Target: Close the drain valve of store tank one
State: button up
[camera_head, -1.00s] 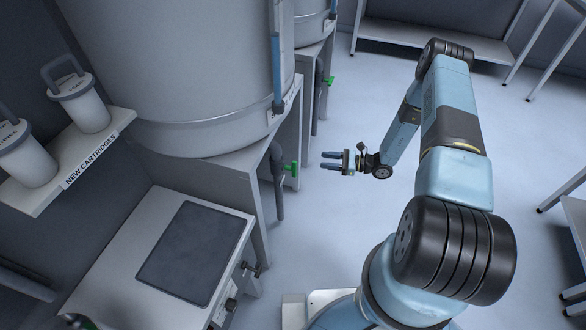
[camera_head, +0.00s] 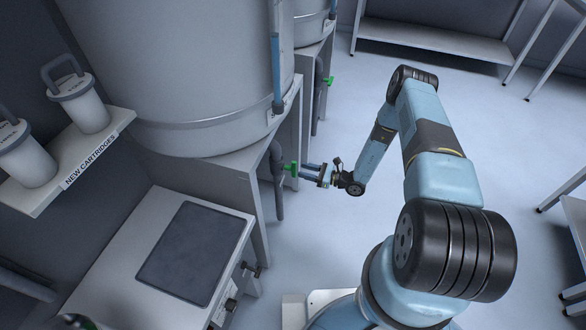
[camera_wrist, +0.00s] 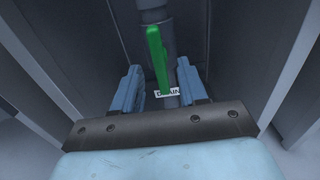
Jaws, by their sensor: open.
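The near store tank (camera_head: 200,70) is a large grey cylinder on a stand. Its drain pipe (camera_head: 279,195) hangs at the stand's right side and carries a green valve handle (camera_head: 290,169). My gripper (camera_head: 308,170) is just right of the handle, pointing left at it. In the wrist view, the green handle (camera_wrist: 158,60) stands long and nearly upright, slightly tilted, between the lines of my two blue fingers (camera_wrist: 160,85). The fingers are open, one on each side, and not closed on it. A label (camera_wrist: 167,92), partly hidden by the handle, reads like "DRAIN".
A second tank (camera_head: 308,25) behind has its own green handle (camera_head: 329,81). A shelf (camera_head: 100,152) with cartridges is at left, above a cabinet with a dark panel (camera_head: 188,252). Benches stand at the back and right. The floor (camera_head: 335,235) around my gripper is clear.

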aim_at(294, 168)
jog(key=shift+x, duration=2.75)
